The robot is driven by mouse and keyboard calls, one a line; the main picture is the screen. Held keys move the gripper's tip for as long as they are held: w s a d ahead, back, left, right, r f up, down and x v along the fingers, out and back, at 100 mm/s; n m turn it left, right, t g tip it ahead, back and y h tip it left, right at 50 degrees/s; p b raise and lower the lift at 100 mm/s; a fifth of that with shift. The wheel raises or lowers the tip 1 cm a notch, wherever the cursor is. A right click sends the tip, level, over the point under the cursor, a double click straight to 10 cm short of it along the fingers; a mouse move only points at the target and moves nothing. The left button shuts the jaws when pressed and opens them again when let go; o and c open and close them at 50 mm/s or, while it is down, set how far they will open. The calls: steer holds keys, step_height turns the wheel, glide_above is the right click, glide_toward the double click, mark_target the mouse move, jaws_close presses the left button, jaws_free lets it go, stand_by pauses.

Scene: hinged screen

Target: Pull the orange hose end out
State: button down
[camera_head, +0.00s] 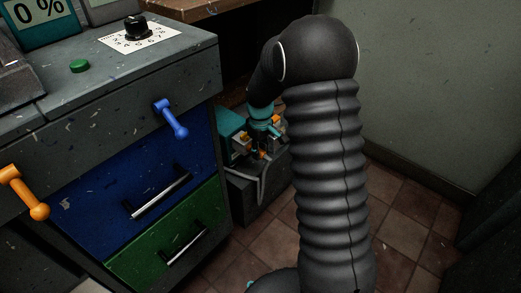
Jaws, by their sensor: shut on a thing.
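My gripper (262,146) is low behind the corner of the drawer cabinet, partly hidden by my own dark arm. It is shut on the orange hose end (261,155), of which only a small orange patch shows between the fingers. A grey hose (262,185) hangs down just below it and bends near a dark grey box. A teal block (231,127) stands just left of the gripper. I cannot tell from this view whether the hose end is still seated in a socket.
The cabinet (100,95) fills the left, with a blue drawer (120,175), a green drawer (165,240), a blue lever (171,118) and an orange lever (25,192) sticking out. A wall (440,90) stands at right. Tiled floor (410,225) is open at lower right.

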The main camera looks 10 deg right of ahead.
steer(key=shift+s+d+r, duration=0.1)
steer(key=shift+s+d, duration=0.1)
steer(key=shift+s+d+b, duration=0.15)
steer(key=shift+s+d, duration=0.4)
steer(key=shift+s, duration=0.25)
steer(key=shift+s+d+b, duration=0.1)
steer(key=shift+s+d, duration=0.4)
steer(key=shift+s, duration=0.25)
steer(key=shift+s+d+b, duration=0.15)
steer(key=shift+s+d, duration=0.4)
steer(key=shift+s, duration=0.25)
